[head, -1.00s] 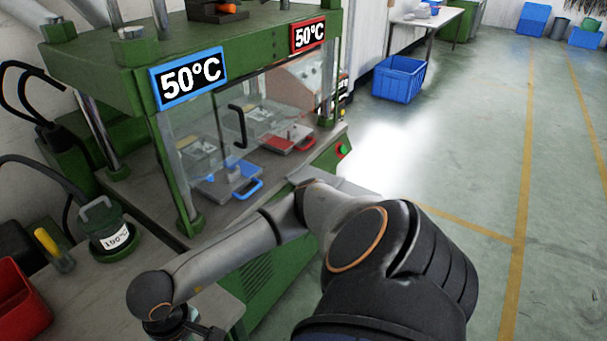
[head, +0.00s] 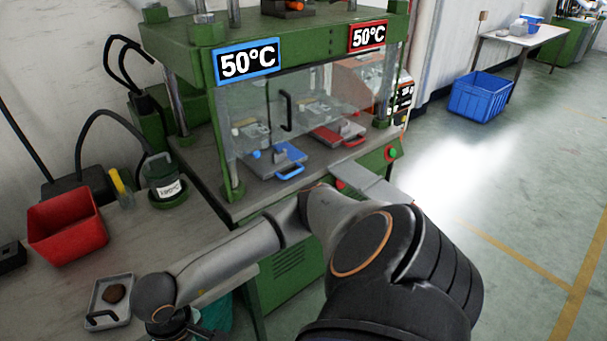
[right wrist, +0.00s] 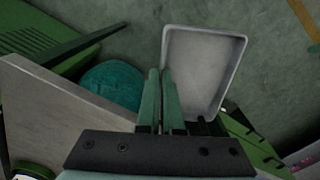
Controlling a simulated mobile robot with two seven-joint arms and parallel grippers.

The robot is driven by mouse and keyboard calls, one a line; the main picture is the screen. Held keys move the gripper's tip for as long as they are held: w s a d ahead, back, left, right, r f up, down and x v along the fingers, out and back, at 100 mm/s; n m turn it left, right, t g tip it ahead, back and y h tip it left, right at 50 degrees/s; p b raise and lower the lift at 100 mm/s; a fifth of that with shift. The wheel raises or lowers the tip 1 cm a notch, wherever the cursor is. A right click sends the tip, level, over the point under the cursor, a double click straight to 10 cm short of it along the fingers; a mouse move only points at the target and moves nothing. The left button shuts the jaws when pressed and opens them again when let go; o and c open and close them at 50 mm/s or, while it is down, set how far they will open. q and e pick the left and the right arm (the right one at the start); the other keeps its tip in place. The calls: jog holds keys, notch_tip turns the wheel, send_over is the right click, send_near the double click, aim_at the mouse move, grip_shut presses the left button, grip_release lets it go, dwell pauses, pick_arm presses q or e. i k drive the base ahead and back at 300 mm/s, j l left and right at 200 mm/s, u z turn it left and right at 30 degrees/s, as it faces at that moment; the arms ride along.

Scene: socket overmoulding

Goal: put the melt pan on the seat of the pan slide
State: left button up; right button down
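A shallow grey pan (head: 126,290) with a brown lump and a black handle lies on the grey table at lower left. In the right wrist view a shallow, empty grey tray (right wrist: 208,65) shows beyond my fingers, with floor behind it. I cannot tell whether it is the slide's seat. My right gripper (right wrist: 162,72) has its two green fingers close together, with nothing seen between them. They overlap the tray's left edge in that view. In the head view my right wrist is just right of the pan and the fingers are hidden. My left gripper is out of view.
A green press (head: 190,42) stands behind, with a blue-handled mould (head: 277,160) and a red-handled mould (head: 340,133). A labelled green pot (head: 163,178) and red bin (head: 66,228) stand on the table. A teal container (right wrist: 110,85) is below its edge.

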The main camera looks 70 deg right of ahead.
aim_at(354, 173)
jog(key=l+u, duration=0.1)
jog(key=u, duration=1.15)
jog(key=k+l, duration=0.2)
jog(key=k+l+u, duration=0.1)
jog(key=k, duration=0.35)
jog(key=k+l, duration=0.2)
jog(key=k, duration=0.15)
jog(key=k+l, duration=0.25)
jog(key=k, duration=0.9)
jog(key=k+z, duration=0.15)
jog(key=z, duration=1)
